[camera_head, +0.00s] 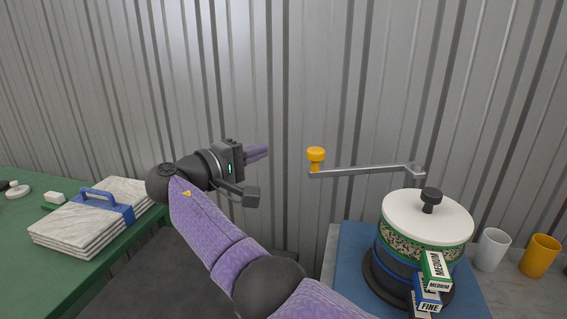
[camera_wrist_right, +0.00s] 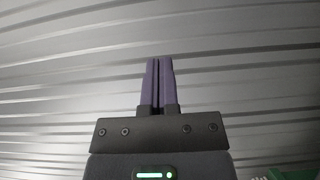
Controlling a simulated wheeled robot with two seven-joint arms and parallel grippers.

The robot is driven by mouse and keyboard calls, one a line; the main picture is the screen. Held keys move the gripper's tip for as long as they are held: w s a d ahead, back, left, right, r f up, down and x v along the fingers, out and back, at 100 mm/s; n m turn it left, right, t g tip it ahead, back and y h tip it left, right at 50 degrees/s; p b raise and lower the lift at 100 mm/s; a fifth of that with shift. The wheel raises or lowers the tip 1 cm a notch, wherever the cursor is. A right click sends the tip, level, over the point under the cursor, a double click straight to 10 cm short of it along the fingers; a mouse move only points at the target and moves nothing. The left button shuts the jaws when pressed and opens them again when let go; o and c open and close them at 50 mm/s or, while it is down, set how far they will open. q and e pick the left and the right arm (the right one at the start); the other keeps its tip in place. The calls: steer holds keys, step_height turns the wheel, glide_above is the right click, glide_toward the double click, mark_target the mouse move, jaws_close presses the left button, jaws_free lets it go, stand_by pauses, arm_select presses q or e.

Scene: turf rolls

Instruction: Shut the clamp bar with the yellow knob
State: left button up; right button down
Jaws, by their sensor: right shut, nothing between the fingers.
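The yellow knob (camera_head: 316,154) stands upright on the left end of the grey clamp bar (camera_head: 365,171) in the head view. The bar reaches left from a post (camera_head: 417,170) behind the stack of sieves (camera_head: 413,251), and its knob end is swung out to the left, clear of the white lid (camera_head: 400,207). My right gripper (camera_head: 268,150) is left of the knob, apart from it, with its purple fingers pointing right. In the right wrist view its fingers (camera_wrist_right: 158,82) are together with nothing between them. My left gripper is not in view.
The sieve stack is on a blue base (camera_head: 352,262), with a dark knob (camera_head: 431,196) on its lid. A white cup (camera_head: 491,250) and a yellow cup (camera_head: 540,256) stand to its right. A bundle of marbled slabs (camera_head: 70,231) lies on the green table (camera_head: 90,283) at left. A corrugated wall (camera_head: 330,80) is behind.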

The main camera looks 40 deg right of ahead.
steer(key=w+d+f+b, duration=0.2)
steer(key=d, duration=0.8)
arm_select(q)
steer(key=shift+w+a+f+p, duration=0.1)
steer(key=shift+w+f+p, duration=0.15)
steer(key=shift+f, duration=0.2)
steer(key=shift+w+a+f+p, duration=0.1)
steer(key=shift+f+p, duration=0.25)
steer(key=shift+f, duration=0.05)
arm_select(e)
steer(key=s, duration=0.2)
steer(key=s+a, duration=0.1)
steer(key=s, duration=0.1)
steer(key=shift+r, duration=0.25)
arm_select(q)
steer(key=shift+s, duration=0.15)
